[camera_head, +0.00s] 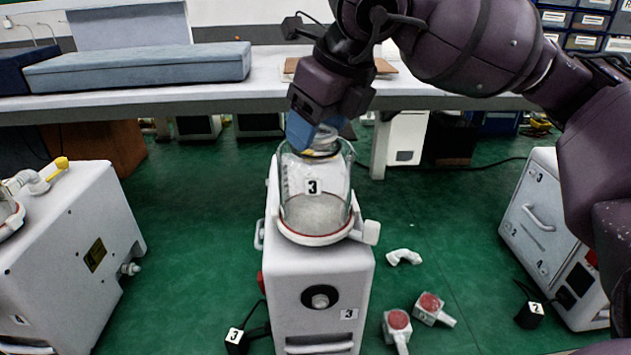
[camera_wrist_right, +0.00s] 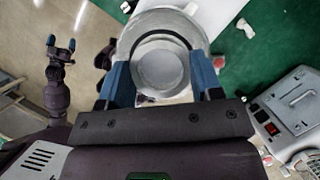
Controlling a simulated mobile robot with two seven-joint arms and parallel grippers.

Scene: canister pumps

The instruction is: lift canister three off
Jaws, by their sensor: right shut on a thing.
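Canister three (camera_head: 298,180), a clear glass jar with a label 3, stands upright on the white pump three (camera_head: 322,290). Its base is at the red-edged ring (camera_head: 318,240) on the pump's top; I cannot tell whether it touches. My right gripper (camera_head: 320,138) comes down from above, its blue fingers shut on the canister's top. In the right wrist view the fingers (camera_wrist_right: 163,78) lie on either side of the round canister top (camera_wrist_right: 160,62). My left gripper (camera_wrist_right: 61,45) shows at the left of the right wrist view, empty with its fingertips apart.
Another pump (camera_head: 75,250) stands at the left and one (camera_head: 555,240) at the right. A white elbow pipe (camera_head: 404,257) and two red-and-white fittings (camera_head: 398,320) (camera_head: 430,303) lie on the green floor. A long bench (camera_head: 180,98) runs behind.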

